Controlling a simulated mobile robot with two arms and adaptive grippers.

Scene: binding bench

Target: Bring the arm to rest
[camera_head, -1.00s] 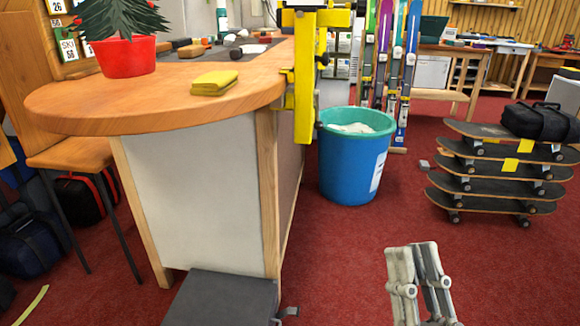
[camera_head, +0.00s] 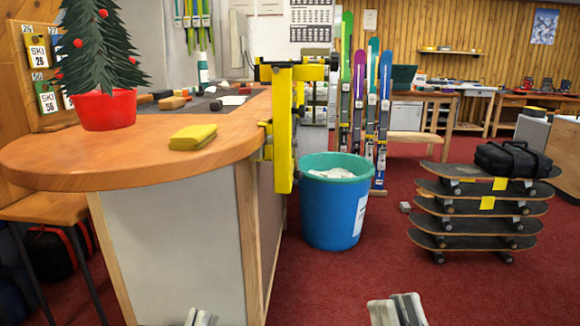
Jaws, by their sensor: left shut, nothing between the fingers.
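My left gripper (camera_head: 200,317) shows at the bottom edge, in front of the counter's white end panel. Only its fingertips are in view; they are together with nothing between them. My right gripper (camera_head: 397,309) shows at the bottom edge, over the red carpet to the right of the counter. Its pale fingertips lie side by side and hold nothing that I can see. Most of both grippers and both arms are below the picture.
A wooden counter (camera_head: 60,163) with a yellow clamp-like device (camera_head: 284,140) fills the left. A blue bin (camera_head: 334,215) stands beside it. Stacked skateboards (camera_head: 475,225) are at the right.

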